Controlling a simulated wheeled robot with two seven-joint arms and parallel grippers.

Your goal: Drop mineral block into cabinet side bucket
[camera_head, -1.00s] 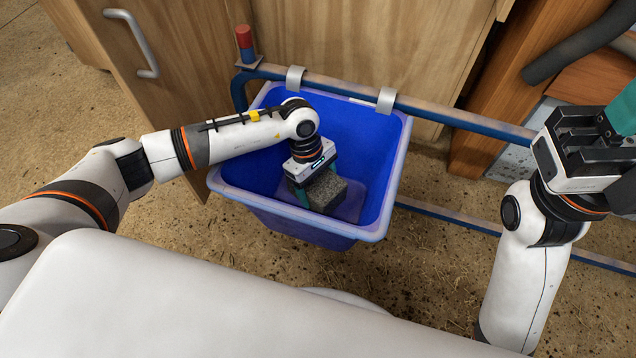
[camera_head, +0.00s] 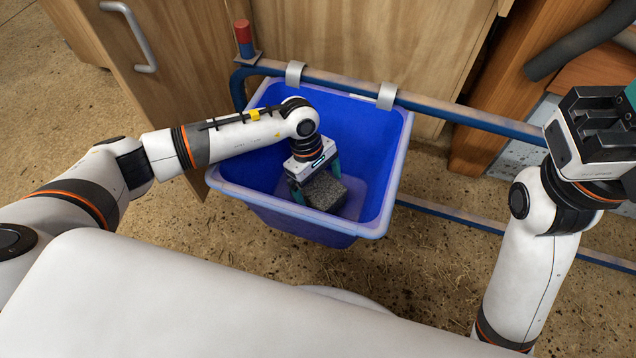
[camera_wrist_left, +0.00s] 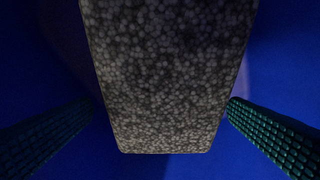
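The mineral block (camera_head: 325,193) is a dark grey speckled brick inside the blue bucket (camera_head: 232,193), which hangs beside the wooden cabinet. My left gripper (camera_head: 317,181) reaches down into the bucket, with its teal fingers on either side of the block. In the left wrist view the block (camera_wrist_left: 168,75) lies between the fingers, with a narrow blue gap on each side, so the gripper is open. I cannot tell whether the block's underside rests on the bucket floor. My right gripper (camera_head: 629,98) is cut off at the right edge, away from the bucket.
The bucket hangs by two grey hooks (camera_head: 386,96) from a blue rail (camera_head: 455,112) in front of the cabinet (camera_head: 370,35). A red-and-blue post (camera_head: 244,38) stands at the rail's left end. A dark pipe (camera_head: 580,48) is at the upper right.

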